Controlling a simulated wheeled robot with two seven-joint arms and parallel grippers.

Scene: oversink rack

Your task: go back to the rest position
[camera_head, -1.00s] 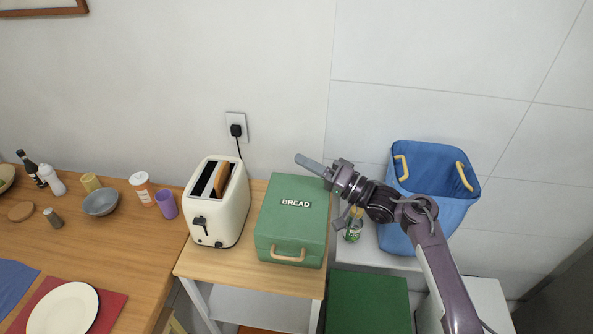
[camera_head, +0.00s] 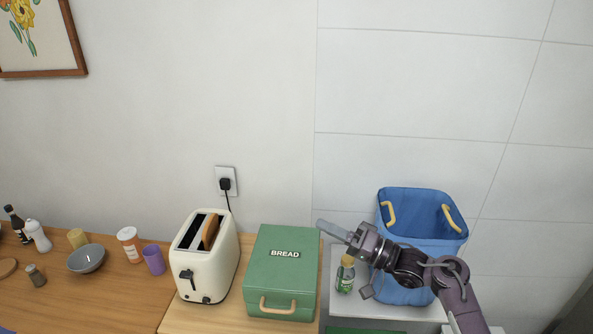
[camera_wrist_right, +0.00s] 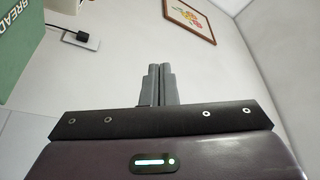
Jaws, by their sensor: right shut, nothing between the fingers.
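My right gripper (camera_head: 333,230) is shut and empty. It is raised beside the right edge of the green bread box, in front of the wall, pointing up and left. In the right wrist view its two fingers (camera_wrist_right: 157,85) are together with nothing between them. My right arm comes in from the lower right, in front of the blue basket. My left gripper is in no view.
A green bread box (camera_head: 283,270) and a cream toaster (camera_head: 205,260) with bread stand on a wooden table. A blue basket (camera_head: 415,270) and a bottle (camera_head: 345,277) stand to the right. A bowl (camera_head: 86,259) and a purple cup (camera_head: 154,260) are left.

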